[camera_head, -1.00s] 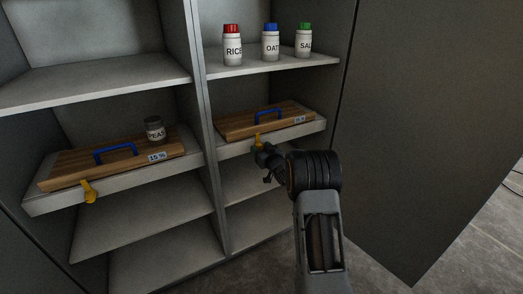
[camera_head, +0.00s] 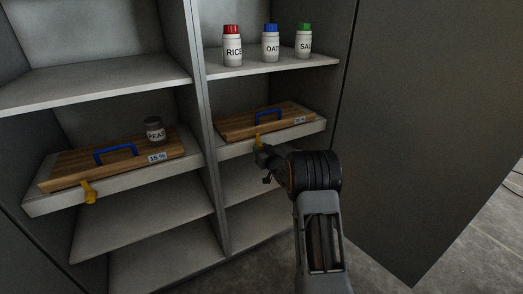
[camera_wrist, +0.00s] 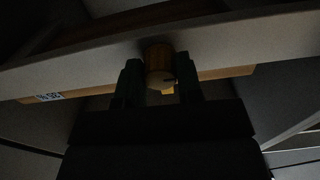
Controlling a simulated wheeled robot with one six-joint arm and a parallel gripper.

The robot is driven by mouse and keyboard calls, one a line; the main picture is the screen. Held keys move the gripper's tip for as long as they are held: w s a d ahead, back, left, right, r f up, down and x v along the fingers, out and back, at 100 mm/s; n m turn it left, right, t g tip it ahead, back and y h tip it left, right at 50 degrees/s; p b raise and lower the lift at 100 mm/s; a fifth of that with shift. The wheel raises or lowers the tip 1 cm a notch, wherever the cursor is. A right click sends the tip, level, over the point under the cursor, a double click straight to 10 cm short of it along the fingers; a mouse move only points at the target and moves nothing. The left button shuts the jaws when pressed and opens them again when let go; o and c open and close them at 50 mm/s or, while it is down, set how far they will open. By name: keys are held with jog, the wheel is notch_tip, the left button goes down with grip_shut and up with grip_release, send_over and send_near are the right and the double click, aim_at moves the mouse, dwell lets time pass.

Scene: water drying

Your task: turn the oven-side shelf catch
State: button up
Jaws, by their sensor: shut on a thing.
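A yellow catch (camera_head: 258,139) is on the front edge of the right-hand pull-out shelf (camera_head: 317,129). In the wrist view the catch (camera_wrist: 159,62) sits between the two dark fingers of my gripper (camera_wrist: 160,82), which is shut on it. In the head view my gripper (camera_head: 264,158) comes from the lower right and covers the lower part of the catch. A second yellow catch (camera_head: 90,193) hangs on the front edge of the left-hand shelf (camera_head: 45,205). The pictures do not show which shelf is the oven-side one.
A wooden board with a blue handle (camera_head: 235,127) lies on the right shelf; a similar board (camera_head: 70,171) and a PEAS jar (camera_head: 154,131) are on the left. RICE (camera_head: 232,48), OATS (camera_head: 270,45) and green-lidded (camera_head: 303,42) jars stand above. A large dark panel (camera_head: 430,120) stands right.

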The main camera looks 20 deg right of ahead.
jog(key=shift+r+m+p, duration=0.1)
jog(key=shift+m+p, duration=3.3)
jog(key=shift+m, duration=5.3)
jog(key=o, duration=0.9)
jog(key=shift+o, duration=0.2)
